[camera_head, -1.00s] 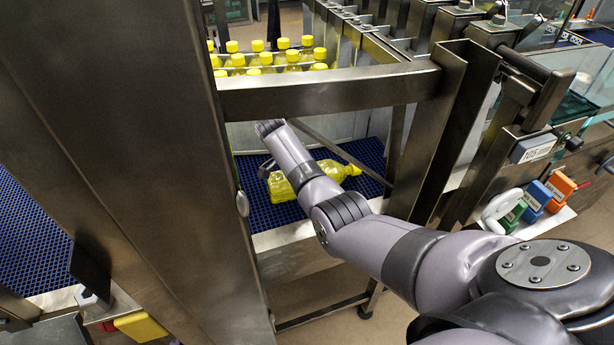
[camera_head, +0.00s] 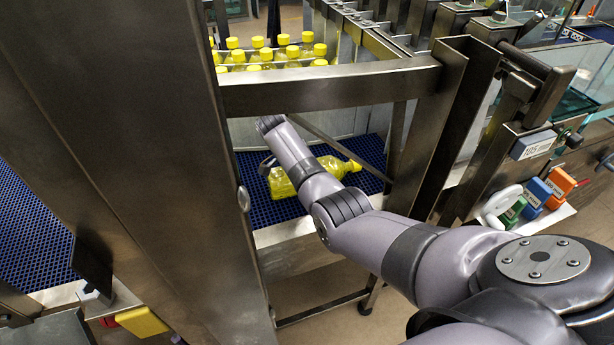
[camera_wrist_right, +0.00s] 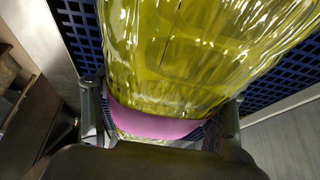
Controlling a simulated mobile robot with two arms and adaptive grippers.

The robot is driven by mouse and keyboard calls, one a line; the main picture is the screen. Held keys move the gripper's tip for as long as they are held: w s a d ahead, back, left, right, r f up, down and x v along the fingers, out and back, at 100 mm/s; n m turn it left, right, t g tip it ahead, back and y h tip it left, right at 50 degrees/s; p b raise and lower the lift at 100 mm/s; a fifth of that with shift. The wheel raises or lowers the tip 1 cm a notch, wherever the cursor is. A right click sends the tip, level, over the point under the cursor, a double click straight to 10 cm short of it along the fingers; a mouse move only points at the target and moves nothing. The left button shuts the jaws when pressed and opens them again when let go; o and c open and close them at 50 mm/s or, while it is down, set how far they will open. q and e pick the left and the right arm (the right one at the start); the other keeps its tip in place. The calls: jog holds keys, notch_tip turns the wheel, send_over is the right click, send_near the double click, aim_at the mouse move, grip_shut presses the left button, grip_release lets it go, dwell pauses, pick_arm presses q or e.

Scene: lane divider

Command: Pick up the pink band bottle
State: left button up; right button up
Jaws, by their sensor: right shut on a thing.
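The yellow bottle (camera_head: 282,184) lies on its side on the blue mesh belt (camera_head: 270,214) in the head view, its cap pointing right. My right arm crosses over it and hides its middle. In the right wrist view the bottle (camera_wrist_right: 190,50) fills most of the picture, and its pink band (camera_wrist_right: 155,122) shows between the fingers. My right gripper (camera_wrist_right: 163,104) is shut on the bottle around the band. In the head view most of this gripper is hidden behind the arm. I cannot tell whether the bottle is clear of the belt. My left gripper is not in view.
Several upright yellow-capped bottles (camera_head: 262,52) stand behind a steel crossbar (camera_head: 330,90) above the belt. A wide steel post (camera_head: 120,150) blocks the left side. A steel upright (camera_head: 440,130) and colored labeled blocks (camera_head: 538,190) stand at the right.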

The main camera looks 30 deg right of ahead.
jog(key=c, duration=0.8)
jog(key=shift+w+r, duration=0.15)
jog(key=shift+c, duration=0.3)
jog(key=shift+r, duration=0.1)
